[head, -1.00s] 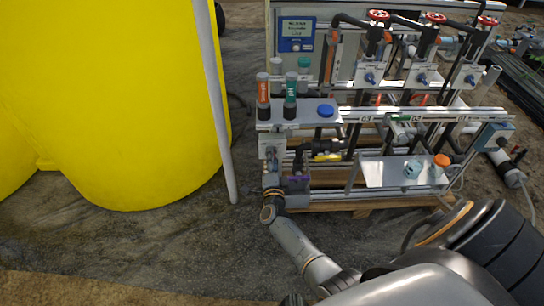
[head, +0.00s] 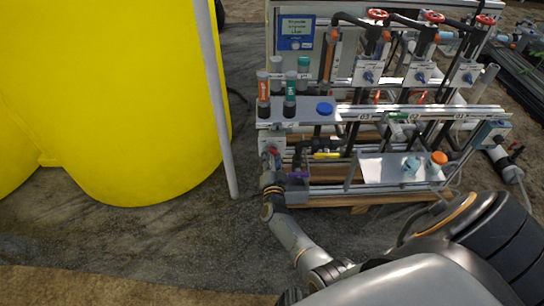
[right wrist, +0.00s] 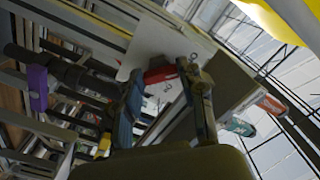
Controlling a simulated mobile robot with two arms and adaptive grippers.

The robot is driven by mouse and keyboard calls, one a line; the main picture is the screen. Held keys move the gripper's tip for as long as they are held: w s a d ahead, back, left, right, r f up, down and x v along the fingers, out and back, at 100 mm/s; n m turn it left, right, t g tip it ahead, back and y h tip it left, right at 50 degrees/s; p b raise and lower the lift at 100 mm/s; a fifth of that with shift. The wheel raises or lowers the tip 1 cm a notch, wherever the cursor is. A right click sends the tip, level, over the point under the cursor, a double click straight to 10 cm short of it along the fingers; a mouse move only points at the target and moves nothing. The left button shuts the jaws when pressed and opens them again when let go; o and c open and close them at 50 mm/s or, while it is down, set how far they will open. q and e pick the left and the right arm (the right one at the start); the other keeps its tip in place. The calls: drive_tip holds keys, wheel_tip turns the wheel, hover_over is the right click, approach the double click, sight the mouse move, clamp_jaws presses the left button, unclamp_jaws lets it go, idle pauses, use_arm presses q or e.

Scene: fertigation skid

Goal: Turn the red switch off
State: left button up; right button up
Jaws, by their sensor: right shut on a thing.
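The red switch (right wrist: 160,74) sits on a pale box face in the right wrist view, between my right gripper's fingers. In the head view a small bit of red (head: 273,152) shows on the grey box (head: 287,144) at the left end of the skid. My right gripper (head: 271,164) reaches up to this box from below. Its fingers (right wrist: 167,88) are closed in on the switch from both sides in the right wrist view. The exact contact and the switch's position are hard to make out. My left gripper is not in view.
A shelf above the box holds bottles with orange (head: 263,87) and green (head: 290,88) labels and a blue cap (head: 325,109). A purple-handled valve (head: 298,175) is close by on the right. A grey pole (head: 218,110) and yellow tank (head: 120,100) stand left.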

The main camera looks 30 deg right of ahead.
idle(0.3)
drive_tip(key=o, duration=1.2)
drive_tip(key=shift+c, duration=0.2)
drive_tip(key=shift+a, duration=0.1)
drive_tip(key=v, duration=0.7)
drive_tip(key=shift+s, duration=0.2)
drive_tip(key=shift+a, duration=0.1)
